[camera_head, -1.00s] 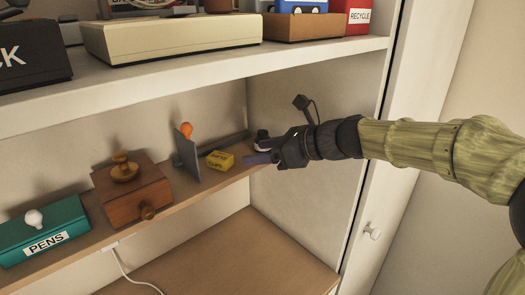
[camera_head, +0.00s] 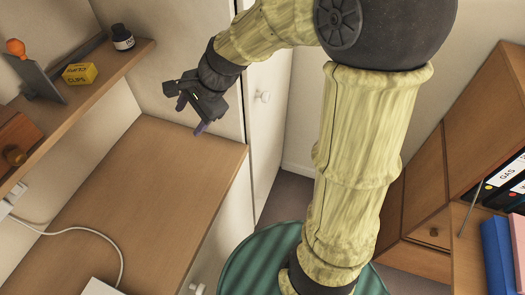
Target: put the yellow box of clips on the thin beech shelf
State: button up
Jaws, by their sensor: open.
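The small yellow box of clips (camera_head: 79,74) sits on the thin beech-coloured shelf (camera_head: 108,75), between a grey upright plate and a dark bottle. My gripper (camera_head: 190,118) is open and empty, with its fingers pointing down. In the picture it is to the right of the box and lower, apart from the box and the shelf. It hangs near the right end of the wooden desk surface.
The grey plate (camera_head: 38,79) with an orange knob stands left of the box. A white cable (camera_head: 95,231) crosses the wide desk surface (camera_head: 150,185), which is otherwise mostly bare.

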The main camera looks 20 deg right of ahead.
jog(key=s+d+f+n+h, duration=0.2)
jog(key=s+d+f+n, duration=0.2)
jog(key=s+d+n, duration=0.1)
jog(key=s+d+f+n+h, duration=0.3)
jog(key=s+d+n, duration=0.3)
jog(key=d, duration=0.3)
jog(key=shift+s+f+n+g+h, duration=0.2)
jog(key=shift+f+n+g+h, duration=0.15)
jog(key=shift+n, duration=0.55)
jog(key=shift+w+p+v, duration=0.2)
jog(key=shift+p+v, duration=0.85)
